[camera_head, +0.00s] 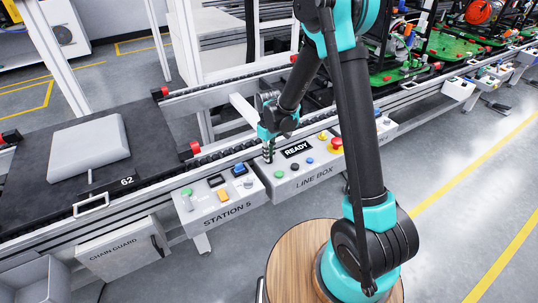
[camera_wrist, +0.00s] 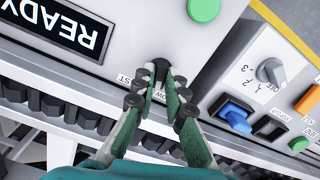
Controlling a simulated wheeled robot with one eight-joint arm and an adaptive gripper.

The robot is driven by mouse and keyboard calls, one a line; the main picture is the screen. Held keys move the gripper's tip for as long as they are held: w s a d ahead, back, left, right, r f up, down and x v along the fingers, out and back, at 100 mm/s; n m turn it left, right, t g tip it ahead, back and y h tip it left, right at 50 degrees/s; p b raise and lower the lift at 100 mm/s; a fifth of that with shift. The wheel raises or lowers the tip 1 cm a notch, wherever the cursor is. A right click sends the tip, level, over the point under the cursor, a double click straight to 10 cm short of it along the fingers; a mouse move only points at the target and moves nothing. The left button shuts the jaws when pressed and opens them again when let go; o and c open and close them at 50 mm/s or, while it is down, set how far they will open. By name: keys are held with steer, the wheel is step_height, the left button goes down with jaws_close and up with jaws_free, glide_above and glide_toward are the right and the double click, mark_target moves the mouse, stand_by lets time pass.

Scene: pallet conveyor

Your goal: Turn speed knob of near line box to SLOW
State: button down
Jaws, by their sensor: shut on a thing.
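The line box (camera_head: 318,180) is a light grey console with a READY display (camera_head: 298,149) and coloured buttons, set along the conveyor's near rail. My gripper (camera_head: 268,156) points down at the box's left end. In the wrist view my gripper (camera_wrist: 163,92) is shut on the small black speed knob (camera_wrist: 160,66), one green-padded finger on each side.
The Station 5 box (camera_head: 225,208) stands close by on the left, with its own grey dial (camera_wrist: 271,72) and blue switch (camera_wrist: 236,112). A green button (camera_wrist: 204,10) and a red mushroom button (camera_head: 336,144) are on the line box. A pallet (camera_head: 88,149) lies on the conveyor.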

steer(key=shift+n, duration=0.8)
steer(key=c, duration=1.6)
jaws_free()
steer(key=shift+o, duration=0.2)
steer(key=shift+r, duration=0.1)
step_height(320, 180, up, 12)
